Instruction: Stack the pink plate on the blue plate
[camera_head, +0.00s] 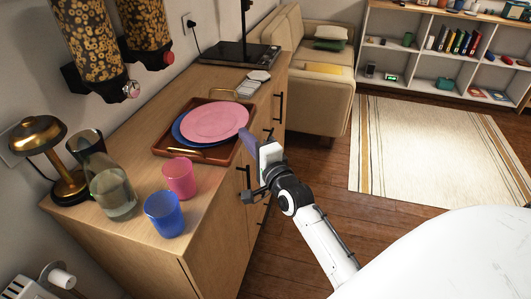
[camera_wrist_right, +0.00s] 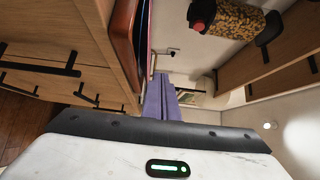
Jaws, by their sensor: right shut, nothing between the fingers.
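The pink plate (camera_head: 217,122) lies over the blue plate (camera_head: 180,133), which shows only as a rim along its left and lower edge. Both are in a brown wooden tray (camera_head: 164,150) on the cabinet top. The pink plate sits shifted to the right over the blue one. My right gripper (camera_head: 247,138) is shut and empty, just right of the tray beyond the cabinet's front edge. Its purple fingers (camera_wrist_right: 160,98) are together in the right wrist view, close to the tray's side (camera_wrist_right: 124,35). My left gripper is not in view.
A pink cup (camera_head: 179,178), a blue cup (camera_head: 164,214), a glass carafe (camera_head: 111,190) and a brass lamp (camera_head: 65,185) stand left of and nearer than the tray. Cereal dispensers (camera_head: 90,45) hang above. Black drawer handles (camera_head: 278,106) stick out from the cabinet front.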

